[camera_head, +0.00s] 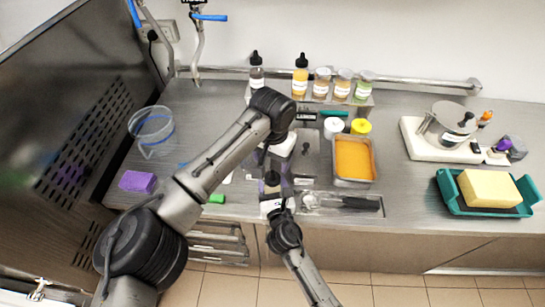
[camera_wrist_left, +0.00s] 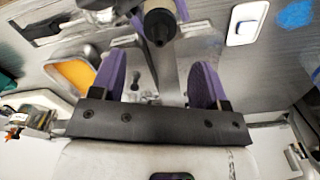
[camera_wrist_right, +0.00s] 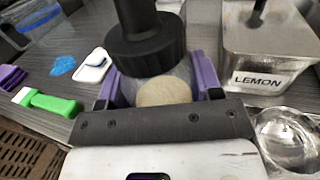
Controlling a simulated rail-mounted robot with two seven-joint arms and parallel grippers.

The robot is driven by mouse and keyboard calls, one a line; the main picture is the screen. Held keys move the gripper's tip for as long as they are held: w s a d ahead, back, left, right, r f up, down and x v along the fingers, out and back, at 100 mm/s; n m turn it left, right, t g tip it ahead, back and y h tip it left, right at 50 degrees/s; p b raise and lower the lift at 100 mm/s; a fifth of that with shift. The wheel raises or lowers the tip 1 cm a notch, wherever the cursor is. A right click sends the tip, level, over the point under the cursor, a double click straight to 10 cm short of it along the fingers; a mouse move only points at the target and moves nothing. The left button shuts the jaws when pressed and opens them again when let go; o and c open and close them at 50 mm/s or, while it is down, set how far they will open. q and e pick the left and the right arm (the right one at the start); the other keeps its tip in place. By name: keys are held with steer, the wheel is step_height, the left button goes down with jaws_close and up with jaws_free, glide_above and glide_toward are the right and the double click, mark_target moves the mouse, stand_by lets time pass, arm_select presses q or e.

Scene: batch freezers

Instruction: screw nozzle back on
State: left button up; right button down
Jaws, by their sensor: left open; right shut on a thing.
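A bottle (camera_wrist_right: 185,74) with a grey body and a beige round patch is held upright between the purple fingers of my right gripper (camera_wrist_right: 163,88). A black nozzle (camera_wrist_right: 146,45) with a ribbed collar and a narrow spout sits at its top. I cannot tell how tightly it is seated. In the head view both grippers meet near the counter's middle and hide most of the bottle.
An orange-filled pan (camera_head: 369,180), a LEMON tin (camera_wrist_right: 265,55) and a metal tray with a dark-handled tool (camera_head: 350,202) are close by. A rack of bottles and jars (camera_head: 325,97) stands behind. A clear jug (camera_head: 152,132) and purple sponge (camera_head: 138,181) are at left.

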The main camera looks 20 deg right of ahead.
mark_target(273, 171)
arm_select(q)
steer(key=shift+f, duration=4)
steer(key=c, duration=1)
steer(key=o, duration=1.1)
steer(key=shift+r, duration=0.15)
step_height(273, 171, up, 12)
steer(key=shift+f, duration=0.1)
